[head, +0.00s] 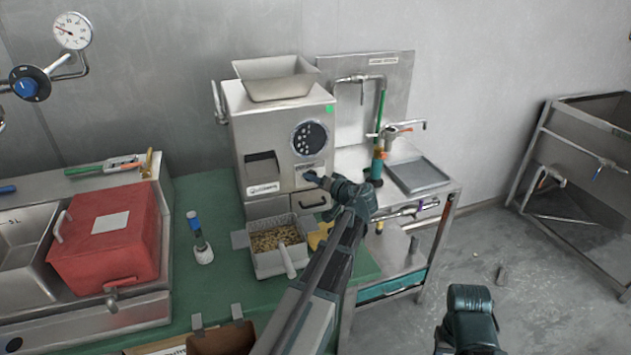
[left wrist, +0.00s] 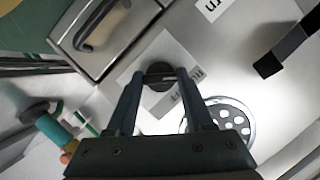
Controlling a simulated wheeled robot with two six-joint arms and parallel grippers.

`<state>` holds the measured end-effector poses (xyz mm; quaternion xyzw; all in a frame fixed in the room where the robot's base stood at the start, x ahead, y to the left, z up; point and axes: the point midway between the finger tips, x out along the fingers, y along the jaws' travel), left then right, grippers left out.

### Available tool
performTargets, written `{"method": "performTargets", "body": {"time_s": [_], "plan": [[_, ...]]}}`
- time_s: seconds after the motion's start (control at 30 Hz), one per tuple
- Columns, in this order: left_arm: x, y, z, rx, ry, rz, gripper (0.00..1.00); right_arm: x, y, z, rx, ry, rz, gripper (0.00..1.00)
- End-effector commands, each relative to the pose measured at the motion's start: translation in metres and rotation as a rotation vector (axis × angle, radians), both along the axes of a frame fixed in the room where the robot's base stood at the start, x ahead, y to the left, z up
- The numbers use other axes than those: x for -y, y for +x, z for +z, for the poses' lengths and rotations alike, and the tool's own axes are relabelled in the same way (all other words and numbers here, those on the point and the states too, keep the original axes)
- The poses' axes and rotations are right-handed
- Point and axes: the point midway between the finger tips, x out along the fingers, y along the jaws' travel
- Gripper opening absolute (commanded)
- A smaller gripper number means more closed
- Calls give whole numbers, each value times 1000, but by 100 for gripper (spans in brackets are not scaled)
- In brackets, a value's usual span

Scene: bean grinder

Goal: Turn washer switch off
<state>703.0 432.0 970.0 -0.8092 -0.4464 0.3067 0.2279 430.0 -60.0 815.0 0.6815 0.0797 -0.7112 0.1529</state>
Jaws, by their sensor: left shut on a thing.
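The metal machine (head: 280,140) stands on the green counter, with a hopper on top and a round perforated disc on its front. A small dark round knob (left wrist: 158,76), which I take as the switch, sits on a pale lettered label (left wrist: 185,95) on the front panel. My left gripper (left wrist: 160,74) has its two fingertips closed on the knob's sides. In the head view, the left gripper (head: 313,178) reaches the front panel below the disc and hides most of the knob. The knob's exact setting cannot be told. My right gripper's fingers are not in view.
A bin of beans (head: 277,250) with a scoop stands below the machine. A red box (head: 105,237) and a blue-capped bottle (head: 200,240) are at left. A tap and metal tray (head: 418,174) are at right. The floor at right is mostly clear.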

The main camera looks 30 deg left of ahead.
Motion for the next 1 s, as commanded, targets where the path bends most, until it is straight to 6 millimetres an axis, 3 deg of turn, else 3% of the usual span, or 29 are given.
{"method": "performTargets", "body": {"time_s": [0.03, 0.17, 0.57, 1.0], "plan": [[0, 0, 0, 0, 0, 0, 21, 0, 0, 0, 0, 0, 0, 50], [0, 0, 0, 0, 0, 0, 0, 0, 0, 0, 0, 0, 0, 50], [1, 1, -3, -76, 65, 0, 0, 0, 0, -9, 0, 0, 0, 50], [2, 2, -7, -364, 309, 2, 0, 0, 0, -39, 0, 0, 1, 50]]}}
